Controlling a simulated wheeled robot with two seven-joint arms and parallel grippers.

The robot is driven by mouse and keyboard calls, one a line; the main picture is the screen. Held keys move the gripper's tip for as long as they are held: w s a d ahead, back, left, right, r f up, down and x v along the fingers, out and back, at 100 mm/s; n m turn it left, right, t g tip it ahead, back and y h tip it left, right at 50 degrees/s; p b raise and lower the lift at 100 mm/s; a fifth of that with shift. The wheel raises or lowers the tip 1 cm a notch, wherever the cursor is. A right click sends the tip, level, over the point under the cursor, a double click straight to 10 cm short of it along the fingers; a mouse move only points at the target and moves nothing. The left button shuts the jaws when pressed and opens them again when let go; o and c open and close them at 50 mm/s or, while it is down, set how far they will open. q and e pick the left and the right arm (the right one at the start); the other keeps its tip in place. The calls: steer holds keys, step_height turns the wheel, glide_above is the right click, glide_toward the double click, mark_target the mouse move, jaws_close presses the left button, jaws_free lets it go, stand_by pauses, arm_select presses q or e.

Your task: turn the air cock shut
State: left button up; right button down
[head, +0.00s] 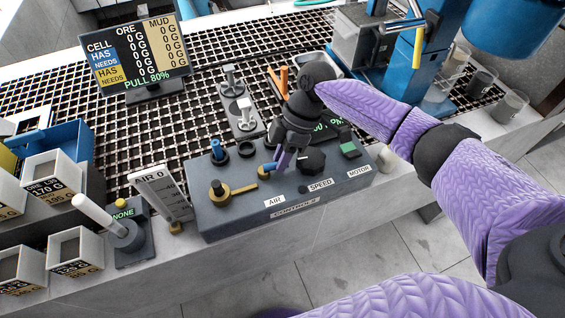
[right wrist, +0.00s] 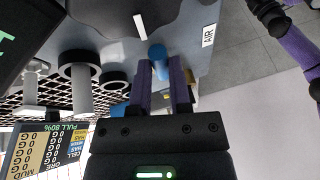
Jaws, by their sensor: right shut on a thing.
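The control box (head: 240,214) is a grey block at the front of the bench, with labels AIR, SPEED and MOTOR. My right gripper (head: 283,160) reaches down over its AIR side and is shut on a blue handle (head: 268,168), which I take for the air cock's. Brass shows beside the handle. In the right wrist view, the blue handle end (right wrist: 157,54) sits between the purple fingertips (right wrist: 161,68), near the AIR label (right wrist: 208,36). The fingers partly hide the cock, so its exact angle is unclear. My left gripper is not seen.
The black speed knob (head: 312,160) and green motor switch (head: 349,149) are close on the right. An air gauge (head: 160,192) and a white-handled lever (head: 100,219) stand further left.

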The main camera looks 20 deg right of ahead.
steer(key=shift+w+n+g+b, duration=0.3)
steer(key=shift+n+b, duration=0.25)
steer(key=shift+n, duration=0.25)
steer(key=c, duration=0.6)
jaws_free()
